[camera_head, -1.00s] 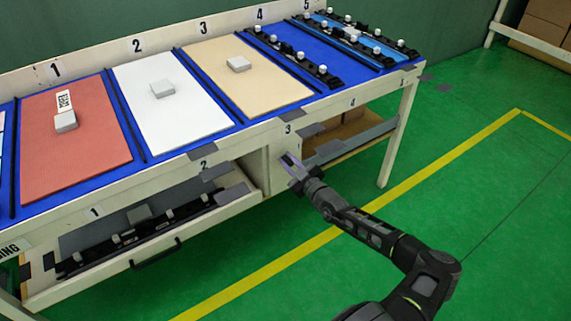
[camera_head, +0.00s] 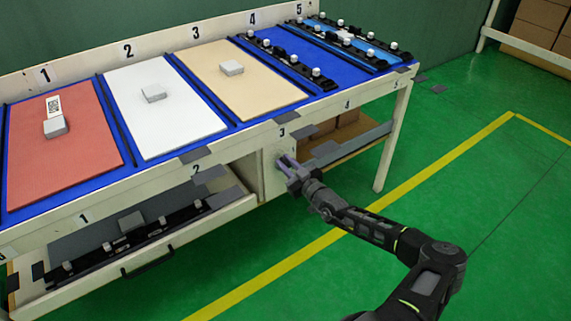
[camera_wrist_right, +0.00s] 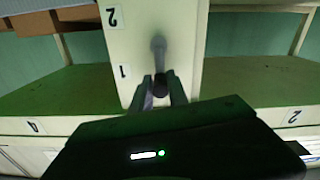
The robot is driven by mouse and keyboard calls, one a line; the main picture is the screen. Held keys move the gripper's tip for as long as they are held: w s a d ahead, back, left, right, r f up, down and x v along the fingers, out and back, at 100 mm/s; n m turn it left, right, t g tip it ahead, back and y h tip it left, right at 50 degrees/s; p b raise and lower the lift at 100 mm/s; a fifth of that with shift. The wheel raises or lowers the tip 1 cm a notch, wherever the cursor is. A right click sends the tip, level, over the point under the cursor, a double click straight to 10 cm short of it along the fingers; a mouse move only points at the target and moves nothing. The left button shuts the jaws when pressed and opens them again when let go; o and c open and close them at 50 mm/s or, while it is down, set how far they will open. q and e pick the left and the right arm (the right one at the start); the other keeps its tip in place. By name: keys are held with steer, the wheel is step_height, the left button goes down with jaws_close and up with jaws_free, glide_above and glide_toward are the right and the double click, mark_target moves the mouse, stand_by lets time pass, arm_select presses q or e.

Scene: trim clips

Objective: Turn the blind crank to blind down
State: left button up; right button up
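In the right wrist view, the blind crank shows as a grey arm (camera_wrist_right: 158,50) against a pale panel (camera_wrist_right: 127,40), with a dark knob (camera_wrist_right: 160,86) at its near end. The fingers of my right gripper (camera_wrist_right: 160,92) stand apart on both sides of the knob; I cannot tell whether they touch it. In the head view, my right gripper (camera_head: 283,161) is in front of the pale panel (camera_head: 270,180) under the bench, below label 3. The crank is not clear there. My left gripper is not in view.
The bench (camera_head: 225,143) carries a red board (camera_head: 65,165), a white board (camera_head: 175,125), a tan board (camera_head: 245,95) and black rails with clips (camera_head: 290,62). An open drawer (camera_head: 200,218) juts out left of my right gripper. The green floor (camera_head: 470,190) to the right is clear.

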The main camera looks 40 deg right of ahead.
steer(key=o, duration=0.4)
steer(key=shift+s, duration=0.1)
steer(key=s, duration=0.7)
steer(key=shift+s+p, duration=0.3)
steer(key=shift+p, duration=0.1)
steer(key=shift+a, duration=0.1)
